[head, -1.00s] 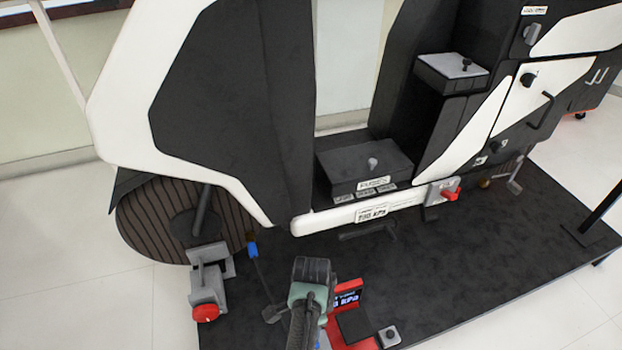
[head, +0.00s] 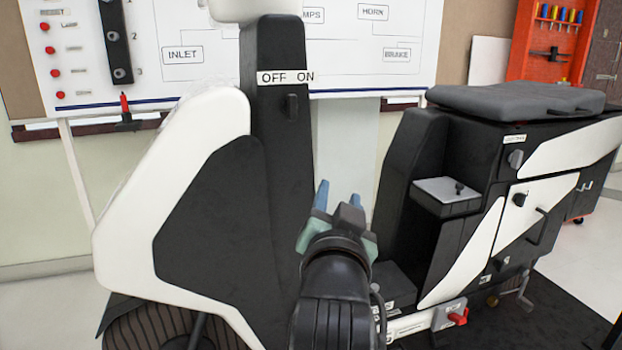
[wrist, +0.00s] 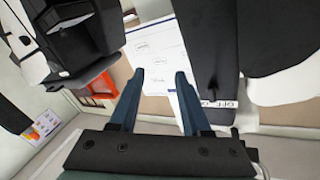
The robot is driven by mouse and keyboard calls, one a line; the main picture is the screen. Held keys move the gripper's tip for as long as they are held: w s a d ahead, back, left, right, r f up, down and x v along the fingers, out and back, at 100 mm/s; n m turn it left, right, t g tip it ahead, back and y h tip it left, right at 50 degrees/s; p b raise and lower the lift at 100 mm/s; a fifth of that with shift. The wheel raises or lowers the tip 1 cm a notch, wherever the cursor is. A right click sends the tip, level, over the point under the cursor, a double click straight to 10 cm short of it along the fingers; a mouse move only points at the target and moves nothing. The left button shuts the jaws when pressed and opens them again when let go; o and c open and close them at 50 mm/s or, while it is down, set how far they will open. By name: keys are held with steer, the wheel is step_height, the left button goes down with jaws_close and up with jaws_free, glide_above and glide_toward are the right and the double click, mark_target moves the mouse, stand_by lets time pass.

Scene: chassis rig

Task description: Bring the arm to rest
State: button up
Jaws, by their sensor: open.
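My gripper (head: 338,200) is raised in front of the scooter-like chassis, with its blue fingers pointing up and away from me. In the wrist view the two fingers (wrist: 166,90) are spread apart with nothing between them. In the head view the gripper is just right of the black column (head: 275,150) with the OFF/ON label; I cannot tell how far in front of it. My arm hides part of the footwell and the lower column.
The white front shield (head: 120,240) is at left and the grey seat (head: 515,102) at right. A labelled board (head: 215,60) hangs on the wall behind. An orange tool panel (head: 545,65) stands at the far right. Open floor shows at right (head: 580,255).

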steer(key=s+a+r+n+t+y, duration=0.1)
steer(key=s+r+n+t, duration=0.15)
steer(key=s+r, duration=0.5)
steer(key=s+a+r+n+t, duration=0.2)
steer(key=s+r+t, duration=0.2)
steer(key=s+r, duration=0.35)
steer(key=s+a+r+n+t+y, duration=0.1)
steer(key=s+r+n+t, duration=0.15)
steer(key=s+r, duration=0.55)
step_height(320, 180, up, 38)
steer(key=w+m+p, duration=0.1)
steer(key=w+p, duration=0.1)
steer(key=p, duration=3.6)
steer(key=shift+w, duration=0.15)
